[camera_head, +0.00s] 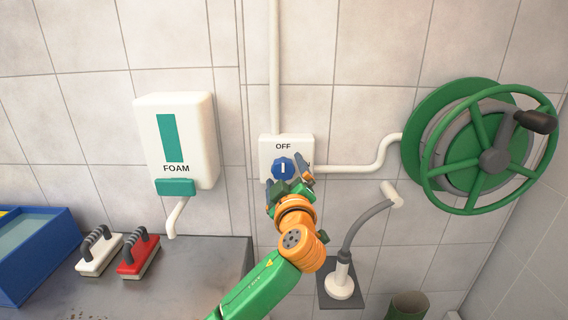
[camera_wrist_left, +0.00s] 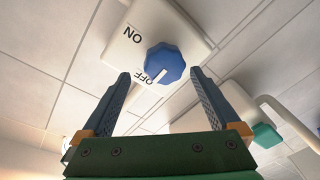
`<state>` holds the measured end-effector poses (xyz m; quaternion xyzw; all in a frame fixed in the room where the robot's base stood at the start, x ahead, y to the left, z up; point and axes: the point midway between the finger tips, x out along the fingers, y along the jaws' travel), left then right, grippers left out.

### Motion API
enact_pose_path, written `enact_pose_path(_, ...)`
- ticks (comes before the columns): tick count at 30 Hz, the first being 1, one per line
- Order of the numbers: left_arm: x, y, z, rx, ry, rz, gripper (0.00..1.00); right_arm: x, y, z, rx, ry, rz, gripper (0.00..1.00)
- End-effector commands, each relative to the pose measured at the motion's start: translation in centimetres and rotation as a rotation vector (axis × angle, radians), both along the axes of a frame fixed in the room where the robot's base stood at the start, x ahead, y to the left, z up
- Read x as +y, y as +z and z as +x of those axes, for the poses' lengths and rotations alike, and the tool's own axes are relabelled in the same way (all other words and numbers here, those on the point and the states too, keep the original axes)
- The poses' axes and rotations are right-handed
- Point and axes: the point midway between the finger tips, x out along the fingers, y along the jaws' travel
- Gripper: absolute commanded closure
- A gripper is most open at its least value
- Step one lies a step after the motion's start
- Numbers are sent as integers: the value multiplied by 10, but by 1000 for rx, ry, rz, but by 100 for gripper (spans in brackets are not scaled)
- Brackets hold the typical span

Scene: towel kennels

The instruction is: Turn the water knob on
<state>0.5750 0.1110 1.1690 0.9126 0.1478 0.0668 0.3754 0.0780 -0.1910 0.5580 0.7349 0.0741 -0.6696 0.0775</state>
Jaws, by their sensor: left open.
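The blue water knob (camera_head: 283,168) sits on a white wall plate (camera_head: 270,143) marked OFF at the top. The ON mark at its right is partly hidden by a gripper finger. The knob's white line points up at OFF. In the left wrist view the knob (camera_wrist_left: 165,62) shows its line towards the OFF label. My left gripper (camera_head: 287,174) is open in front of the knob. In the wrist view the knob lies between and just beyond the fingertips (camera_wrist_left: 162,78); I cannot tell whether they touch it. My right gripper is not in view.
A white foam dispenser (camera_head: 190,125) hangs left of the plate. A green hose reel with a wheel (camera_head: 492,160) is at the right. A spray head on a grey hose (camera_head: 365,225) stands below. Red (camera_head: 138,255) and white (camera_head: 98,255) brushes and a blue bin (camera_head: 30,262) lie left.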

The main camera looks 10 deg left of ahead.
Motion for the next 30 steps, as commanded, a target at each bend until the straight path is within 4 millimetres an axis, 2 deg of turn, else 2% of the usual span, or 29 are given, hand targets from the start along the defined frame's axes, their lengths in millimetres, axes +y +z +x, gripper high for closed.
enact_pose_path(3, 4, 1, 8, 2, 1, 1, 4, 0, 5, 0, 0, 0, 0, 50)
enact_pose_path(10, 4, -2, 10, 2, -1, -1, 4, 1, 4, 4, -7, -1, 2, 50)
enact_pose_path(18, 4, -1, 9, 2, -1, 0, 77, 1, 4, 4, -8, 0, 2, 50)
enact_pose_path(20, 4, -1, 9, 2, -1, 0, 89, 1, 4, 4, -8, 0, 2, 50)
enact_pose_path(30, 3, -4, 9, 14, 0, 66, 89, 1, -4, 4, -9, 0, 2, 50)
